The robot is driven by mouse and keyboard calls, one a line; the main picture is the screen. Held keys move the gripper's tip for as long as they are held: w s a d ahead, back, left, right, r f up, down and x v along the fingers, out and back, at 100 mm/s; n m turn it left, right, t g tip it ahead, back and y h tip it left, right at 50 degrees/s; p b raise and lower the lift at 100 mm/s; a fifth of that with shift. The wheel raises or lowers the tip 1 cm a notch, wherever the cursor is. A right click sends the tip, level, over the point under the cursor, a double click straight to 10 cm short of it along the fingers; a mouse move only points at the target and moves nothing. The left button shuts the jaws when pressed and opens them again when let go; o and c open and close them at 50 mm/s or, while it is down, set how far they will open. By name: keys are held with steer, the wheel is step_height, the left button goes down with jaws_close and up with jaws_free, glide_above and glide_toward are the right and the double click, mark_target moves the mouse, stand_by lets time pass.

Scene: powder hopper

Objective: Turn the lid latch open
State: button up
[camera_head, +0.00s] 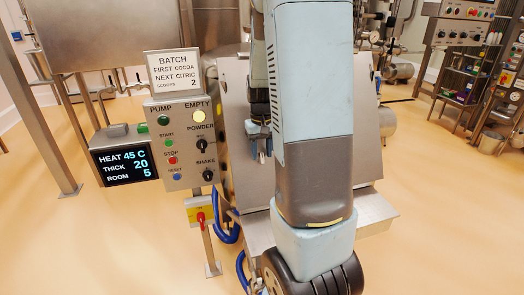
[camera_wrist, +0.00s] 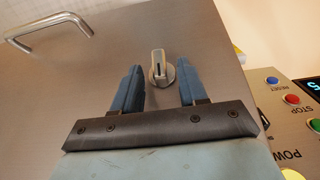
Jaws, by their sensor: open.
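The lid latch (camera_wrist: 161,70) is a small silver turn-knob with a dark line on its grip, set on a round base in the steel lid (camera_wrist: 75,85). In the wrist view it sits between and just beyond the two blue fingers of my gripper (camera_wrist: 158,82). The fingers are open, one to each side of the latch, with a gap to it. Whether they reach down to its depth I cannot tell. In the head view my gripper (camera_head: 262,148) shows partly beside my arm, in front of the steel hopper (camera_head: 234,110). My arm hides the latch there.
A bent handle (camera_wrist: 50,32) stands on the lid at upper left in the wrist view. The control panel (camera_head: 185,145) with buttons and knobs is close left of the hopper. A batch sign (camera_head: 173,72) stands above it and a black display (camera_head: 125,165) beside it.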

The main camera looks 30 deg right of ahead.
mark_target(264, 158)
jaws_close()
steer(key=shift+y, duration=0.3)
stand_by(0.3)
steer(key=m+y, duration=0.1)
steer(key=d+m+t+y, duration=0.1)
steer(key=shift+s+f+y, duration=0.1)
steer(key=shift+s+y, duration=0.1)
steer(key=shift+y, duration=0.2)
steer(key=y, duration=0.1)
steer(key=m+t+y, duration=0.1)
steer(key=d+m+t+y, duration=0.1)
steer(key=shift+s+f, duration=0.3)
steer(key=m+t+y, duration=0.2)
steer(key=f+m+t+y, duration=0.1)
steer(key=shift+s+d+t+y, duration=0.25)
steer(key=shift+s+t+y, duration=0.1)
steer(key=shift+t+y, duration=0.05)
steer(key=shift+s+f+m+t+y, duration=0.15)
steer(key=shift+f+m+t+y, duration=0.15)
steer(key=shift+m+t, duration=0.4)
steer(key=shift+s+f+m+t+y, duration=0.15)
steer(key=shift+m+t+y, duration=0.25)
steer(key=shift+m+t, duration=0.3)
steer(key=shift+t, duration=0.3)
jaws_free()
